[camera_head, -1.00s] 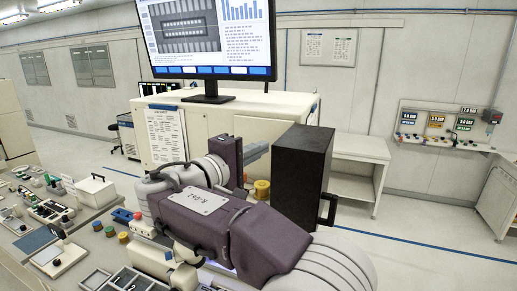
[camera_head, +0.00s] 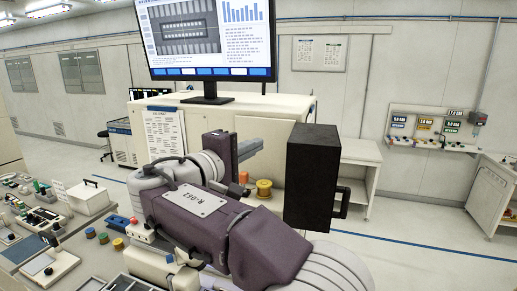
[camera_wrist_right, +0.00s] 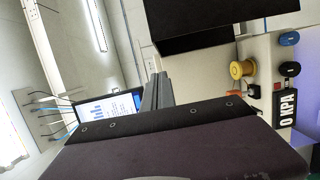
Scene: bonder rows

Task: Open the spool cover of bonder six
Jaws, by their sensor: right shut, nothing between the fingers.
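The black box-shaped spool cover (camera_head: 310,180) stands beside the bonder at centre right in the head view, its black handle (camera_head: 341,204) on its right side. A yellow spool (camera_head: 264,188) shows uncovered just left of it. In the wrist view, the cover (camera_wrist_right: 215,22) fills the top and the spool (camera_wrist_right: 240,69) sits below it. My right gripper (camera_head: 249,149) is shut and empty, left of the cover with a visible gap. Its grey fingers (camera_wrist_right: 158,91) also show in the wrist view. My left gripper is not in view. The cover's hinge is hidden.
The cream bonder body (camera_head: 270,115) carries a large monitor (camera_head: 206,40). A control bench (camera_head: 35,215) is at left. A white table (camera_head: 360,155) stands behind the cover; open floor lies right.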

